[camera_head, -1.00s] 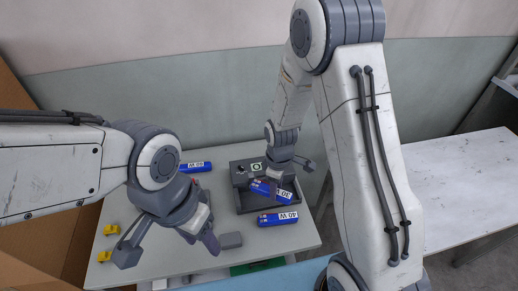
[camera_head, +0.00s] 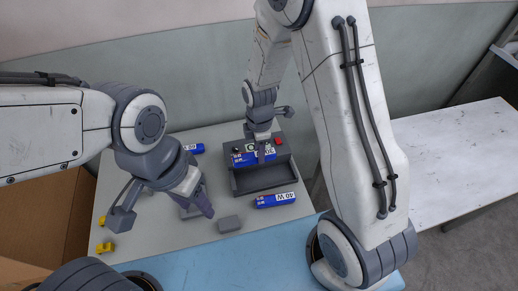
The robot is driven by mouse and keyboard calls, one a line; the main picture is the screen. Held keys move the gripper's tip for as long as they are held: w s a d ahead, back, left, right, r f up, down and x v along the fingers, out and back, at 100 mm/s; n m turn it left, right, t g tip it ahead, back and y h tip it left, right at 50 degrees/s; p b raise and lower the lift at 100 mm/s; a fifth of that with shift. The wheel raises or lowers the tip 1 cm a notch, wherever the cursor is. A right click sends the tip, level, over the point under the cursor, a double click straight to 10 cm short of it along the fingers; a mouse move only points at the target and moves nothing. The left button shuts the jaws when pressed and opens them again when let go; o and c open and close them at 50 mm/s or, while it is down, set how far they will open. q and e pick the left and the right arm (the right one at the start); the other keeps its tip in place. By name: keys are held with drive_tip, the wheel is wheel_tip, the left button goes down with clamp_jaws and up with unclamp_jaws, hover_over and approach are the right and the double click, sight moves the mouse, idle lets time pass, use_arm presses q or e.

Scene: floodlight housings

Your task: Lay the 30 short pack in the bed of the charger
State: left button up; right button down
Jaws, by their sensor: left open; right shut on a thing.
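The charger (camera_head: 292,172) is a dark grey box with an open bed at its front and a red button on its back part. My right gripper (camera_head: 261,147) is shut on a blue pack (camera_head: 241,160), held lengthwise over the back part of the charger, behind the open bed. Its fingers hide part of the pack and its label, so I cannot read the number. Whether the pack touches the charger is unclear. My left gripper (camera_head: 163,211) is open and empty over the left part of the table.
A blue 40 W pack (camera_head: 270,201) lies in front of the charger. Another blue pack (camera_head: 192,148) lies at the back left. A grey block (camera_head: 229,223) and yellow pieces (camera_head: 104,247) are on the table (camera_head: 165,245). A white table (camera_head: 450,150) stands at right.

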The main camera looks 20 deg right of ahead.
drive_tip(key=shift+f+b, duration=3.35)
drive_tip(key=shift+f, duration=1.5)
drive_tip(key=shift+f+b, duration=1)
drive_tip(key=shift+f, duration=0.45)
drive_tip(key=shift+c, duration=1.8)
unclamp_jaws()
drive_tip(key=shift+r, duration=0.1)
